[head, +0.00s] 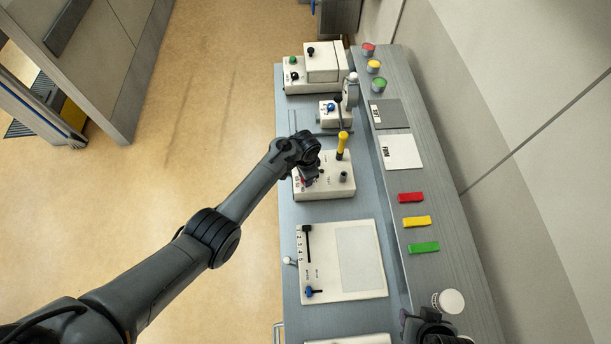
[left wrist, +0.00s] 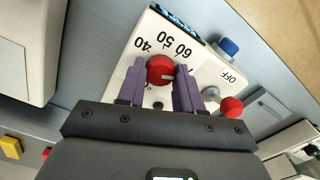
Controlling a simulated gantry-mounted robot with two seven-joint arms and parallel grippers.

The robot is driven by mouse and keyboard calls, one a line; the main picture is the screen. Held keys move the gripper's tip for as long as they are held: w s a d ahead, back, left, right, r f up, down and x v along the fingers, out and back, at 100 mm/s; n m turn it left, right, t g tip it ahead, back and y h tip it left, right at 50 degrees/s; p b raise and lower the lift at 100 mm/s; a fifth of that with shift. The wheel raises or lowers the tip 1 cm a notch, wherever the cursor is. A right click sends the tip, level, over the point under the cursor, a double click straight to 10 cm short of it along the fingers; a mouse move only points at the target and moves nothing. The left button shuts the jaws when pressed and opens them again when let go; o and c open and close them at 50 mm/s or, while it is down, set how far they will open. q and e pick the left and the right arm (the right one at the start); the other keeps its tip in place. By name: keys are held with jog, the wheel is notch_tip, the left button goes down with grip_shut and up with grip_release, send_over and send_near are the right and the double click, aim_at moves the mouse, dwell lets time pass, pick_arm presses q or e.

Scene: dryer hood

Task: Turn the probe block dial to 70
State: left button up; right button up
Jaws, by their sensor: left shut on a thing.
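The cream probe block (head: 340,187) stands on the grey bench, with a yellow-handled probe (head: 342,141) upright at its back edge. In the left wrist view, its red dial (left wrist: 158,66) sits among printed numbers; 40, 50 and 60 are readable, and other marks are hidden by a finger. A small pale mark shows on the dial's lower right side. My left gripper (head: 307,180) is over the block's left part; in the left wrist view its two purple fingers (left wrist: 161,75) are shut on the dial. My right gripper (head: 432,330) is partly visible at the bottom edge; its jaws are unclear.
A flat panel with a slider and blue knob (head: 309,292) lies nearer. A small box with a blue knob (head: 331,107) and a larger cream unit (head: 325,62) stand farther back. Coloured blocks (head: 417,222) and a white round thing (head: 452,301) lie on the right ledge.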

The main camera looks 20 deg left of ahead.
pick_arm(q)
jog(key=o, duration=1)
jog(key=shift+o, duration=0.2)
jog(key=shift+r, duration=0.1)
notch_tip(320, 180, up, 11)
jog(key=p, duration=0.1)
jog(key=shift+f, duration=0.2)
